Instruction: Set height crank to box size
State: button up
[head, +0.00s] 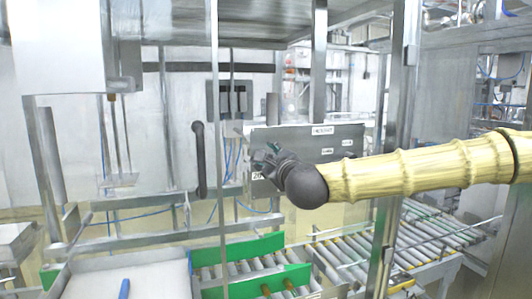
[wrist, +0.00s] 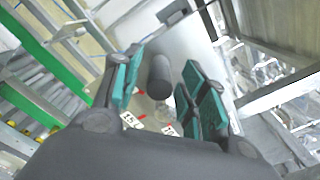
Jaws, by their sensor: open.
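My gripper (head: 266,158) is in front of a grey panel (head: 345,138) with white labels in the head view. In the wrist view its teal-padded fingers (wrist: 160,66) stand open. A dark, round-ended cylinder, seemingly the height crank's handle (wrist: 159,80), shows between them with visible gaps on both sides; I cannot tell how deep it sits between the pads. White number labels (wrist: 130,121) with red marks beside them show below the handle. In the head view the crank is hidden behind my gripper and the size mark it points to cannot be read.
A steel frame post (head: 396,140) stands close to my arm. Roller conveyors (head: 345,257) with green side guides (head: 258,248) lie below. A black vertical handle (head: 200,158) is left of my gripper. A pale table with a blue bar (head: 124,289) is at the lower left.

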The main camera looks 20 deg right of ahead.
jog(key=shift+w, duration=0.85)
grip_shut()
